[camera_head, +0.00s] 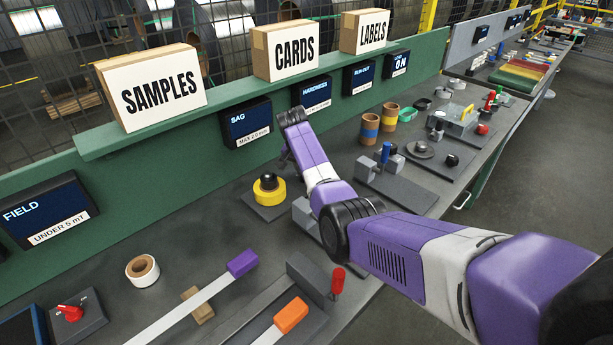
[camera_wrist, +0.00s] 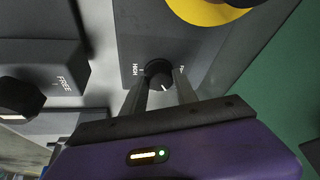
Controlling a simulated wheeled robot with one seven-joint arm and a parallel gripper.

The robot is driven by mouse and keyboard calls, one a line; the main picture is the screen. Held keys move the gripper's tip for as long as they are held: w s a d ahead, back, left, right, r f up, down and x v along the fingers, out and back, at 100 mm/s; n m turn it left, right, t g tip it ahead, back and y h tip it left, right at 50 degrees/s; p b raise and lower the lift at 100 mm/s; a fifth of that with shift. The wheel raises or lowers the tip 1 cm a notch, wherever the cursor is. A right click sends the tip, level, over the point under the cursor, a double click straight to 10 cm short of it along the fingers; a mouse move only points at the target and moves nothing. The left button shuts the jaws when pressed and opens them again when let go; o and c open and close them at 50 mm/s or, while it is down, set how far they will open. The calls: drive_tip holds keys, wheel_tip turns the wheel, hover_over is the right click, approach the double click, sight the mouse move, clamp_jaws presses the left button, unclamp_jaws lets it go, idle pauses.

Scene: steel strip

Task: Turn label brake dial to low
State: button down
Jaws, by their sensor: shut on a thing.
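The black dial (camera_wrist: 158,74) sits on a dark grey plate (camera_wrist: 135,25) in the wrist view. The word HIGH is printed left of it; lettering on its right is mostly covered by a finger. A small white mark on the dial points toward the bottom of the picture, slightly right. My gripper (camera_wrist: 160,84) has its two fingers on either side of the dial, shut on it. In the head view my arm reaches over the bench, and the dial and fingertips cannot be made out there.
A yellow ring (camera_head: 268,190) with a black centre is on a plate beside my wrist; its yellow edge (camera_wrist: 207,10) lies close to the dial. A grey block marked FREE (camera_wrist: 40,68) with a black knob stands left. A green back panel (camera_wrist: 270,120) is at right.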

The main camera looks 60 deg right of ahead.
drive_tip(key=m+b, duration=0.1)
drive_tip(key=m+g+b, duration=0.1)
drive_tip(key=m+b, duration=0.1)
drive_tip(key=b, duration=0.1)
drive_tip(key=shift+w+f+m, duration=0.25)
drive_tip(key=shift+m, duration=0.05)
drive_tip(key=m+g+b, duration=0.1)
drive_tip(key=m+b, duration=0.1)
drive_tip(key=b, duration=0.1)
drive_tip(key=shift+r, duration=0.1)
drive_tip(key=shift+r+m+g+b, duration=0.15)
drive_tip(key=shift+m+g+b, duration=0.15)
drive_tip(key=shift+m+b, duration=0.3)
drive_tip(key=c, duration=0.9)
unclamp_jaws()
drive_tip(key=shift+c, duration=0.2)
drive_tip(key=v, duration=0.7)
drive_tip(key=shift+r+b, duration=0.35)
drive_tip(key=shift+r, duration=0.05)
